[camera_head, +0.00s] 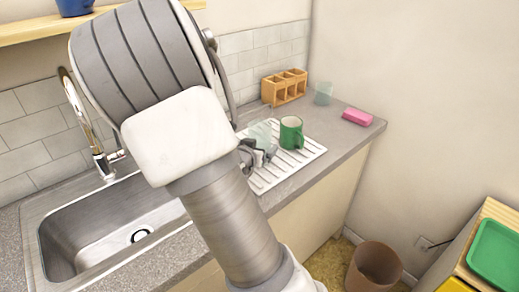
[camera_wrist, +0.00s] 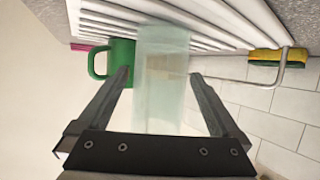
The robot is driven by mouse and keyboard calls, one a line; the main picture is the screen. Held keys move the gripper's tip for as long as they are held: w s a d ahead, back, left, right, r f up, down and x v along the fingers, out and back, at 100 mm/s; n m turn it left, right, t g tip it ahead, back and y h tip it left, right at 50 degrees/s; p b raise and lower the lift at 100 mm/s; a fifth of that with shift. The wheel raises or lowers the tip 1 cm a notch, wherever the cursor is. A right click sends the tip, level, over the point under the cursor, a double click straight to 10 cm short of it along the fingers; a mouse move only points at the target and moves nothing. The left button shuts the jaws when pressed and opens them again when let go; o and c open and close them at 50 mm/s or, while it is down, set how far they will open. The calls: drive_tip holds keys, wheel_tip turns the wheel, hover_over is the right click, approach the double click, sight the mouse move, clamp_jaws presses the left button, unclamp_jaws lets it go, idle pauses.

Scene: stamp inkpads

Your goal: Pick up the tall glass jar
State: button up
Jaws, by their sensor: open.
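The tall glass jar (camera_head: 262,131) is pale, greenish and see-through. It stands on the white ribbed drainboard (camera_head: 262,184), left of the green mug (camera_head: 291,133), and is partly hidden by my gripper (camera_head: 257,155). In the wrist view the jar (camera_wrist: 162,85) lies between the two spread fingers of my gripper (camera_wrist: 160,77), one on each side. My gripper is open; whether either finger touches the jar I cannot tell. The green mug (camera_wrist: 121,55) is close beside the left finger in that view.
A steel sink (camera_head: 105,235) and faucet (camera_head: 97,140) are at the left. A wooden divided holder (camera_head: 284,88), another clear glass (camera_head: 323,93) and a pink sponge (camera_head: 357,117) stand behind. A yellow-green sponge (camera_wrist: 268,55) and thin metal rod (camera_wrist: 284,78) show in the wrist view.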

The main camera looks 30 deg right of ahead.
drive_tip(key=shift+x, duration=1.1)
clamp_jaws()
drive_tip(key=shift+r, duration=0.15)
drive_tip(key=shift+r, duration=0.65)
wheel_tip(320, 180, up, 3)
drive_tip(key=shift+p, duration=1)
drive_tip(key=s+d+r+p, duration=0.2)
drive_tip(key=s+d+r, duration=0.3)
drive_tip(key=s, duration=0.5)
drive_tip(key=shift+s+r, duration=0.25)
drive_tip(key=shift+r, duration=0.45)
